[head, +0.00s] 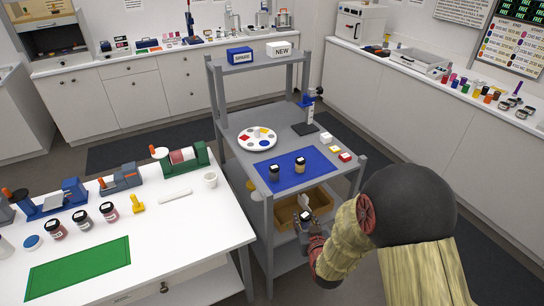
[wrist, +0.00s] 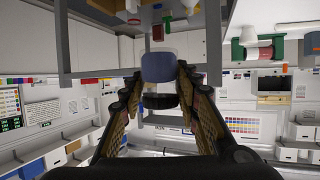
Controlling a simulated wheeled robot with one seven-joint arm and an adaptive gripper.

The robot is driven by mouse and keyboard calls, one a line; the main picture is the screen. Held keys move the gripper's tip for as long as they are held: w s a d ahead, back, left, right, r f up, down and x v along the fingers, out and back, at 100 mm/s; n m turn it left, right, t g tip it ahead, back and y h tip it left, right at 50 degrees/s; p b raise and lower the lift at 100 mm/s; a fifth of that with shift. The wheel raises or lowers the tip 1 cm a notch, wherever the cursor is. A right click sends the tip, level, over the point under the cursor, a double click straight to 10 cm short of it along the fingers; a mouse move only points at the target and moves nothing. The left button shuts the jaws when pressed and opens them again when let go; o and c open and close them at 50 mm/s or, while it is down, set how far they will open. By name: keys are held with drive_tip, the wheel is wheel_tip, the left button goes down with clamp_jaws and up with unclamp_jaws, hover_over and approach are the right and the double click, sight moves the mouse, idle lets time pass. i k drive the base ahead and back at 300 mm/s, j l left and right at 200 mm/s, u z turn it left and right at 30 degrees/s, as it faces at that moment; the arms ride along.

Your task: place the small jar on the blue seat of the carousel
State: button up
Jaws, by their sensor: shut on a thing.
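My gripper (head: 307,226) is at the front of the grey cart, low in the head view, in front of the lower shelf. It is shut on a small jar (head: 306,215) with a dark part and a pale label. In the wrist view the jar (wrist: 159,68) sits between the two fingers, with a blue-grey face and a dark band. The carousel (head: 257,146) is a white disc on the cart's top, behind the blue mat. Its blue seat (head: 264,143) is at the front right of the disc and looks empty. Red, yellow and grey seats also show.
Two dark-lidded jars (head: 275,172) (head: 300,165) stand on the blue mat (head: 318,170). A stand (head: 308,115) and small blocks (head: 334,149) are on the cart's right side. A wooden bin (head: 318,200) is on the lower shelf. A white table (head: 180,225) stands left.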

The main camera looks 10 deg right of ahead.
sight(264, 144)
drive_tip(key=k+u, duration=0.1)
drive_tip(key=u, duration=0.25)
drive_tip(key=k+u, duration=0.15)
drive_tip(key=u, duration=0.15)
drive_tip(key=k+j+u, duration=0.1)
drive_tip(key=u, duration=0.25)
drive_tip(key=i+l+u, duration=0.25)
drive_tip(key=l, duration=0.4)
drive_tip(key=l+u, duration=0.3)
drive_tip(key=l, duration=0.35)
drive_tip(key=i+l+u, duration=0.1)
drive_tip(key=l+u, duration=0.15)
drive_tip(key=l, duration=0.45)
